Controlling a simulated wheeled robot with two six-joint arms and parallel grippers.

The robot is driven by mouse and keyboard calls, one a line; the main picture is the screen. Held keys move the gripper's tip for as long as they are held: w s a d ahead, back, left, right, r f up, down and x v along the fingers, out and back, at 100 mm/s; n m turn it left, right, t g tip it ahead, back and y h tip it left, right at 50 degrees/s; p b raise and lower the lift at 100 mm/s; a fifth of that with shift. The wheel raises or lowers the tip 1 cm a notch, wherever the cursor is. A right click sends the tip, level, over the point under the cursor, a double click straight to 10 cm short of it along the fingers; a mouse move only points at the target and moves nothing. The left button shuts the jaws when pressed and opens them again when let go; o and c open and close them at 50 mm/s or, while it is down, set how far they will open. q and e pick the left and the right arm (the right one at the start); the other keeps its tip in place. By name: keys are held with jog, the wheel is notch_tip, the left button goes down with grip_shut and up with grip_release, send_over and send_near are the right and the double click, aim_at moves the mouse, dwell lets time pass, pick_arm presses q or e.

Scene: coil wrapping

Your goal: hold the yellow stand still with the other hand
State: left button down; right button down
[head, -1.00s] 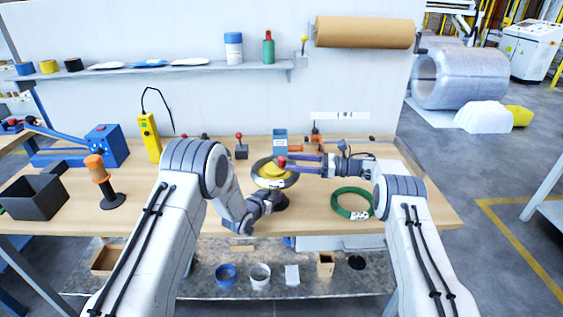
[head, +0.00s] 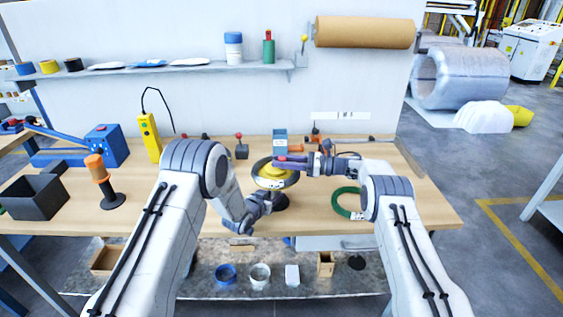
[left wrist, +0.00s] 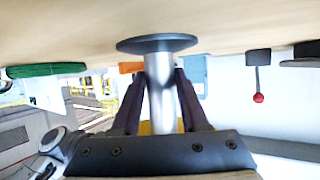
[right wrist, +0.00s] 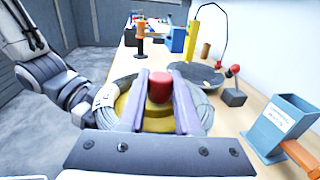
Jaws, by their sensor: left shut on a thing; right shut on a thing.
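The yellow stand (head: 272,171) is upright on the bench, with a grey coil (head: 291,182) around its yellow top. In the left wrist view, its silver post (left wrist: 160,90) and dark round base (left wrist: 157,43) appear upside down. My left gripper (left wrist: 160,76) is shut on the post, below the coil; in the head view it is at the stand's lower left. My right gripper (head: 282,160) is over the stand's top from the right. In the right wrist view, its fingers are shut on a red knob (right wrist: 160,88) above the yellow hub (right wrist: 157,120). They partly hide the hub and coil.
A green coil (head: 347,202) lies on the bench to the right, partly hidden by my right arm. A blue holder (head: 280,143) and a red-knobbed lever (head: 241,149) stand behind. A dark bin (head: 35,197) and an orange-topped post (head: 100,175) are at the left.

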jog(key=shift+r+m+t, duration=0.15)
jog(key=shift+m+t, duration=0.35)
jog(key=shift+t, duration=0.2)
jog(key=m+t+h, duration=0.1)
jog(key=m+t, duration=0.1)
jog(key=m+t+h, duration=0.1)
jog(key=t, duration=0.2)
jog(key=shift+m+h, duration=0.4)
jog(key=shift+m+t+h, duration=2.2)
jog(key=shift+t+h, duration=0.3)
jog(key=shift+t, duration=0.2)
jog(key=c, duration=0.6)
grip_release()
jog(key=v, duration=0.7)
jog(key=shift+s, duration=0.25)
